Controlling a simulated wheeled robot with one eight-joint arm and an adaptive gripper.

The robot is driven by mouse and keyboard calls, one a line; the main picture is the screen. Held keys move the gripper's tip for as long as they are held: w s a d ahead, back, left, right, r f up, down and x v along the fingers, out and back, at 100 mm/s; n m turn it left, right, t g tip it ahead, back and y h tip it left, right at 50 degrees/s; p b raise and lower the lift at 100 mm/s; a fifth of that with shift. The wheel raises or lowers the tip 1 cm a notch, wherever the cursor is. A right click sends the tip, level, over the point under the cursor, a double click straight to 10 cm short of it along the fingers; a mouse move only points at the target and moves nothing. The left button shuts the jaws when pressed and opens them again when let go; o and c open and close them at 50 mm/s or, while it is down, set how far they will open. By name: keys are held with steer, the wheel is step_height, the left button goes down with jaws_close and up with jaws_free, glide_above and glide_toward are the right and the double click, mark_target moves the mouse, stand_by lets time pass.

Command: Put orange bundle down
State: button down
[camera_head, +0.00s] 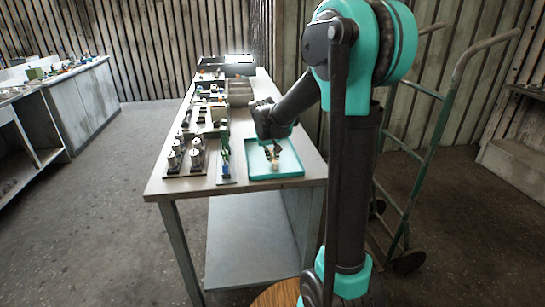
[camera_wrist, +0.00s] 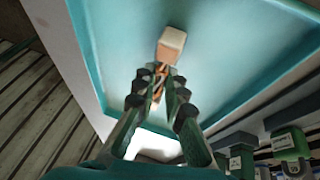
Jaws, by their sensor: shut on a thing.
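My gripper (camera_head: 271,150) points down over the teal tray (camera_head: 290,166) near the front right of the bench. In the wrist view my gripper (camera_wrist: 160,95) is shut on the orange bundle (camera_wrist: 160,71). The fingers hide much of the bundle. The tray (camera_wrist: 105,60) fills most of the wrist view behind it, and its floor looks otherwise bare. I cannot tell whether the bundle touches the tray floor.
Several metal cylindrical parts (camera_head: 187,156) stand on the bench left of the tray. A narrow rack with blue and green parts (camera_head: 225,158) stands close to the tray's left side. Grey bins (camera_head: 240,92) stand farther back. A hand truck (camera_head: 425,150) stands at right.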

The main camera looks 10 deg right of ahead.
steer(key=shift+f, duration=0.15)
steer(key=c, duration=1.6)
jaws_free()
steer(key=v, duration=1.2)
steer(key=s+d+f+y, duration=0.1)
steer(key=s+d+f, duration=0.2)
steer(key=s+f, duration=0.7)
steer(key=s+d+f+y, duration=0.1)
steer(key=s+d+f, duration=0.2)
steer(key=s+f, duration=0.6)
steer(key=s, duration=0.6)
steer(key=shift+f, duration=0.4)
steer(key=shift+d, duration=0.1)
